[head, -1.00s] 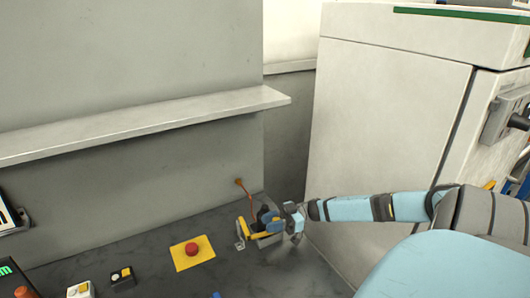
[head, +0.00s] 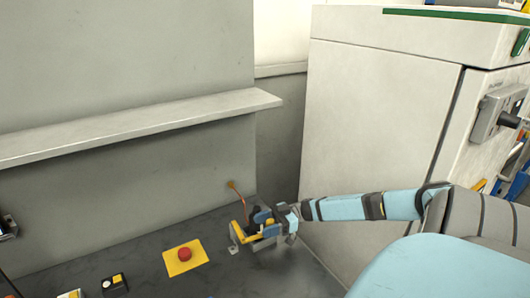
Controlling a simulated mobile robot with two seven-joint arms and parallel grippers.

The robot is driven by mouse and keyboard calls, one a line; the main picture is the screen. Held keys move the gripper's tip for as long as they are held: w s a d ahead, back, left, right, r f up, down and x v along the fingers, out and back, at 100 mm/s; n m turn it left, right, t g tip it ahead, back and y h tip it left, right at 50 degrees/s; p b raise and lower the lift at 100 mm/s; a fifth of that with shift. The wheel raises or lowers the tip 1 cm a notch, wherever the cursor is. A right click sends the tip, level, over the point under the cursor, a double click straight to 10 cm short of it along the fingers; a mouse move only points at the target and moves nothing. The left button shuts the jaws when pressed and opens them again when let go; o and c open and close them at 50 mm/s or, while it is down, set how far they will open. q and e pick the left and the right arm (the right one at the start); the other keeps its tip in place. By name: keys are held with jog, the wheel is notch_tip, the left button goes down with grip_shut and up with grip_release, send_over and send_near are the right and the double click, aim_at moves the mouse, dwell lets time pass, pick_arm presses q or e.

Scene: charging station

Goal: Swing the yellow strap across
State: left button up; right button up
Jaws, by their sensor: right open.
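The yellow strap (head: 243,237) is at the back right of the dark worktop, on a small grey device (head: 262,243). My right gripper (head: 258,222) is at the device, close above the strap, with its arm coming in from the right. It is open; whether its fingers touch the strap is too small to tell. The gripper hides part of the device.
A red button on a yellow plate (head: 185,256) is left of the device. A small black box (head: 115,284) sits at the front left. A shelf (head: 140,124) juts from the wall above. A tall white cabinet (head: 385,100) stands at the right.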

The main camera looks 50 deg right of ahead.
jog(key=b+v, duration=0.2)
jog(key=v, duration=1.2)
jog(key=shift+a, duration=0.1)
